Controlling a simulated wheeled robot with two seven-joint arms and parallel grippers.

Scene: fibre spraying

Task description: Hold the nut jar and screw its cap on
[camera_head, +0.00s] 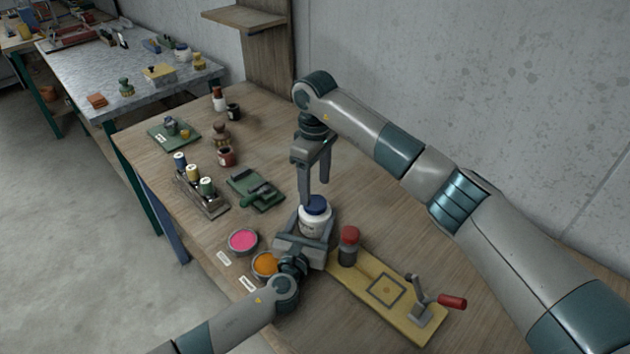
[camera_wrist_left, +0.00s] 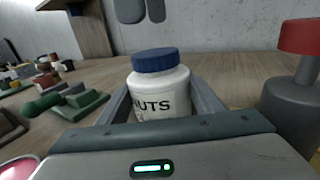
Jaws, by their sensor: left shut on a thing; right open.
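The white nut jar (camera_head: 313,224) stands upright on the wooden table, with its blue cap (camera_head: 316,205) sitting level on top. In the left wrist view the jar (camera_wrist_left: 160,96) shows the letters "UTS", and the cap (camera_wrist_left: 155,60) covers its mouth. I cannot tell how tight the cap is. My left gripper (camera_head: 312,236) is shut around the jar body from the near side. My right gripper (camera_head: 316,194) points down over the cap, open and empty. Its fingertips (camera_wrist_left: 142,15) show above and apart from the cap in the left wrist view.
A yellow board (camera_head: 387,292) with a red-handled clamp (camera_head: 450,301) and a red-topped post (camera_head: 348,245) stands close right of the jar. Pink (camera_head: 242,241) and orange (camera_head: 265,264) pots sit to the left. A spool rack (camera_head: 200,192) and green tool (camera_head: 256,190) lie farther left.

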